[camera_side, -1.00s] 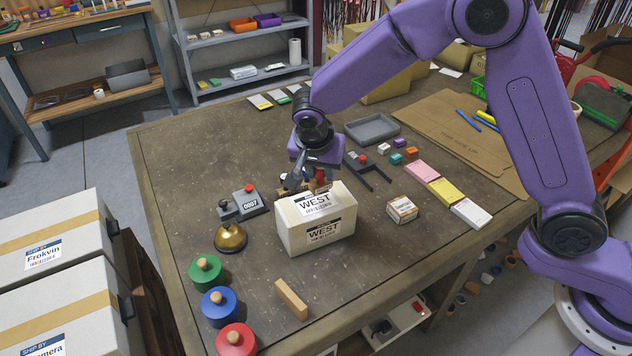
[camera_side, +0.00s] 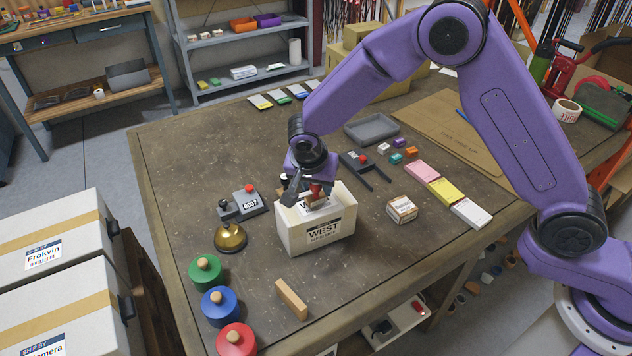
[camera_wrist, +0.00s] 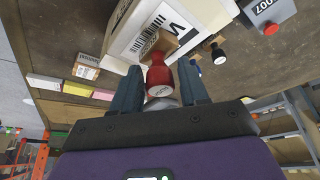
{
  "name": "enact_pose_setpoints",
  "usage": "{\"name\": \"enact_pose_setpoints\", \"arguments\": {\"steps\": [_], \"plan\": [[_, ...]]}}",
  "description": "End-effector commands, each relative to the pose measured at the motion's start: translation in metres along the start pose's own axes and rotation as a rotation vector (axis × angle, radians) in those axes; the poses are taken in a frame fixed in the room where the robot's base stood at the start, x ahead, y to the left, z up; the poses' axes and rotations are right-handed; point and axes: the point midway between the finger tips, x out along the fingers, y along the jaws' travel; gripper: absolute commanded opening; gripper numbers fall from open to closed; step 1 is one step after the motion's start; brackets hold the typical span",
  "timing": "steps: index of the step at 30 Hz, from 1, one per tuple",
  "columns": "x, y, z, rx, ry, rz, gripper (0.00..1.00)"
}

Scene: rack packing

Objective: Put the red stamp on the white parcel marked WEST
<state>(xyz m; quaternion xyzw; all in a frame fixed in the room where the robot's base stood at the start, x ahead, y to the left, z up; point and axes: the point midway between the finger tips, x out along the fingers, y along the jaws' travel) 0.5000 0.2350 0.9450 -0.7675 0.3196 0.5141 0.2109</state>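The white parcel (camera_side: 290,233) marked WEST stands on the bench, with one WEST label on its front and another on its top. The red stamp (camera_side: 317,192) has a red handle and a wooden block. The stamp is over the parcel's top and hides part of the top label. In the wrist view the red stamp (camera_wrist: 158,78) sits between the two fingers, with its block close to the label of the parcel (camera_wrist: 122,38). I cannot tell whether the block touches it.
A dark-handled stamp (camera_wrist: 218,54) stands behind the parcel. A numbering device (camera_side: 245,201) and a brass bell (camera_side: 230,237) are to the left. A small box (camera_side: 402,209) and coloured pads (camera_side: 440,190) are to the right. A wooden block (camera_side: 291,299) lies in front.

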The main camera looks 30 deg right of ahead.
Motion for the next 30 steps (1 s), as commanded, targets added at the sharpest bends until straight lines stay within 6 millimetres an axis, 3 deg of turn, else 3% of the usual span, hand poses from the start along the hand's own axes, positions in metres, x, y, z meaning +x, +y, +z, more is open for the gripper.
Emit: {"name": "enact_pose_setpoints", "arguments": {"steps": [10, 14, 30], "plan": [[-0.002, 0.000, -0.001, 0.000, 0.000, 0.000, 0.55], [-0.011, -0.001, -0.002, 0.001, 0.001, -0.002, 0.55], [-0.107, -0.001, -0.001, 0.001, 0.000, -0.003, 0.55]]}}
